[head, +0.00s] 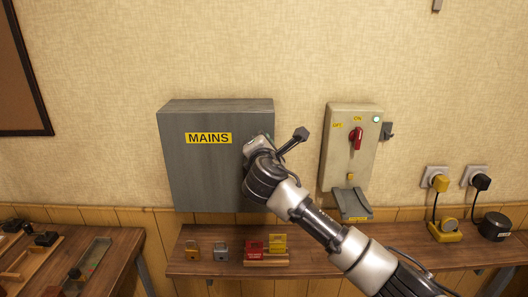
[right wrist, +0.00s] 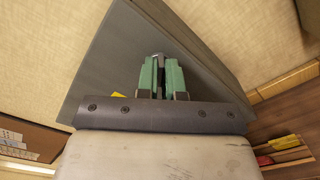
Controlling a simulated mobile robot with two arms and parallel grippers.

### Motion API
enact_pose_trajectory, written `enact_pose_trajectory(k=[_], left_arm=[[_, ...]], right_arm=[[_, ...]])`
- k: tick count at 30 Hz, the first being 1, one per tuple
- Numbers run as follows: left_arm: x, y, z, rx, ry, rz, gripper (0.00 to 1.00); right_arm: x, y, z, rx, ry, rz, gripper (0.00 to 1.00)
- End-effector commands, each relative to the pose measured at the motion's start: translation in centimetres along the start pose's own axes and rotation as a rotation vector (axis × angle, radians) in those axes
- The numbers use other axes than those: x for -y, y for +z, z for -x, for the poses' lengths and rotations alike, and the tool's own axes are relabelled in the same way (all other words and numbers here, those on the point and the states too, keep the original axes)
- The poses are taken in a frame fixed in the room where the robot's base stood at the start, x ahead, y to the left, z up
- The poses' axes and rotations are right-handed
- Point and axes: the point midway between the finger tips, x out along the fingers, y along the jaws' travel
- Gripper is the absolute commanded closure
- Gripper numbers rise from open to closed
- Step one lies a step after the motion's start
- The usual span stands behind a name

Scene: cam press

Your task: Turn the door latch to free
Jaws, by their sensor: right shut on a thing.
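The grey MAINS box (head: 190,175) hangs closed on the wall, with a yellow label on its door. My right gripper (head: 258,142) is at the right part of its front, and my arm hides that part in the head view. In the right wrist view the green fingers (right wrist: 161,75) are shut on a small dark piece, the door latch (right wrist: 158,56), against the grey door. Most of the latch is hidden by the fingers, so its turn angle cannot be told. My left gripper is not in view.
A switch box (head: 338,155) with a red handle (head: 357,138) is on the wall to the right. Padlocks (head: 221,250) and red and yellow tags (head: 278,243) are on the wooden shelf (head: 215,268) below. Plugs and a black round case (head: 494,227) are at far right.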

Motion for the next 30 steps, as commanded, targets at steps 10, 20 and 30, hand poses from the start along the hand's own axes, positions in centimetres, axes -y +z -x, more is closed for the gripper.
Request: enact_pose_trajectory(k=[10, 20, 30], left_arm=[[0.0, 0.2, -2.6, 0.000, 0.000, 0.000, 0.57], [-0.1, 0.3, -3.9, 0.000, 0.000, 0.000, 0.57], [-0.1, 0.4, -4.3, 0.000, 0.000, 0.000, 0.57]], right_arm=[[0.4, -0.3, 0.0, -0.001, -0.001, -0.319, 1.00], [0.3, -0.2, 0.0, -0.001, -0.002, -0.534, 1.00], [0.3, -0.1, 0.0, 0.000, -0.002, -0.624, 1.00]])
